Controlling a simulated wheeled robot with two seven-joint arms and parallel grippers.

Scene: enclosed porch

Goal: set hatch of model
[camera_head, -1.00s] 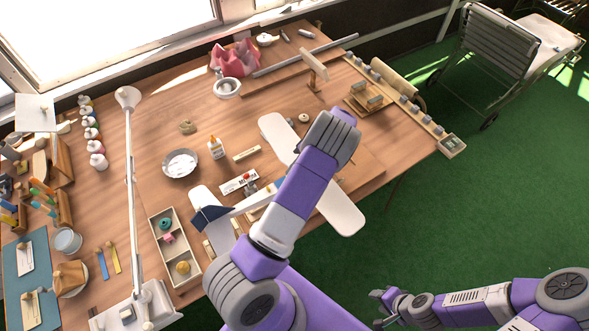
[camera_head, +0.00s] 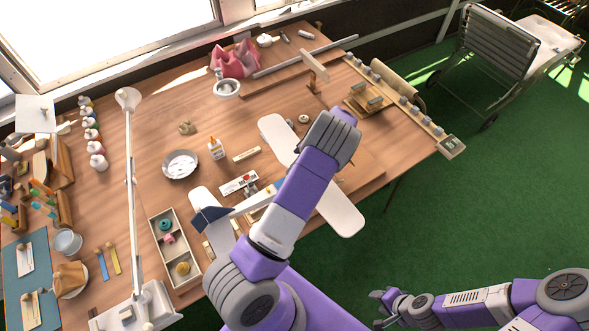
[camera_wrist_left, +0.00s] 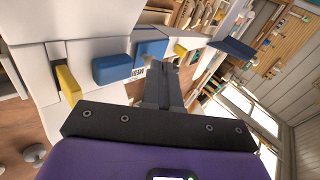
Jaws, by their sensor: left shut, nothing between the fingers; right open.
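The model plane lies on the wooden table, with a white wing (camera_head: 338,212) and dark blue tail (camera_head: 208,220). My left arm covers the middle of it in the head view. In the left wrist view the white plane body (camera_wrist_left: 90,25) carries two blue blocks, one nearer (camera_wrist_left: 112,69) and one farther (camera_wrist_left: 150,49), with yellow pieces (camera_wrist_left: 68,84) beside them. I cannot tell which piece is the hatch. My left gripper (camera_wrist_left: 166,68) is shut and empty, close to the blue blocks; contact is unclear. My right gripper (camera_head: 377,302) is open and empty, over the green floor.
A glue bottle (camera_head: 215,148), a round dish (camera_head: 180,164) and a compartment tray (camera_head: 154,235) stand left of the plane. A white lamp (camera_head: 129,180) rises farther left. A rail with grey blocks (camera_head: 404,103) edges the table's right side. Open green floor lies to the right.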

